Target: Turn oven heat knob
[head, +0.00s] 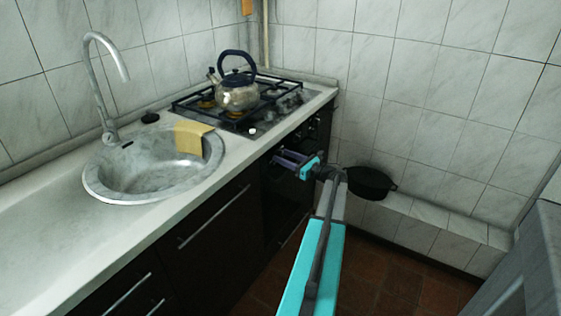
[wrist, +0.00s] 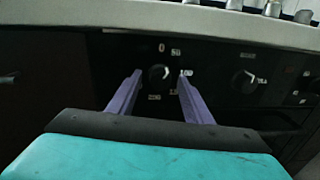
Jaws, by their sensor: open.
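The oven's black front panel carries a round black heat knob (wrist: 158,76) with white numbers around it, seen in the wrist view. My gripper (wrist: 158,80) is open, with one purple finger to the left and one to the right of this knob. I cannot tell whether the fingers touch it. In the head view my gripper (head: 290,160) is in front of the oven (head: 285,205), just below the counter edge. The heat knob is hard to make out there.
A second black knob (wrist: 244,81) sits to the right on the panel. A kettle (head: 238,92) stands on the gas hob (head: 262,110) above. A sink (head: 110,185) with a yellow cloth (head: 190,140) is to the left. A black pan (head: 368,183) is on the tiled ledge to the right.

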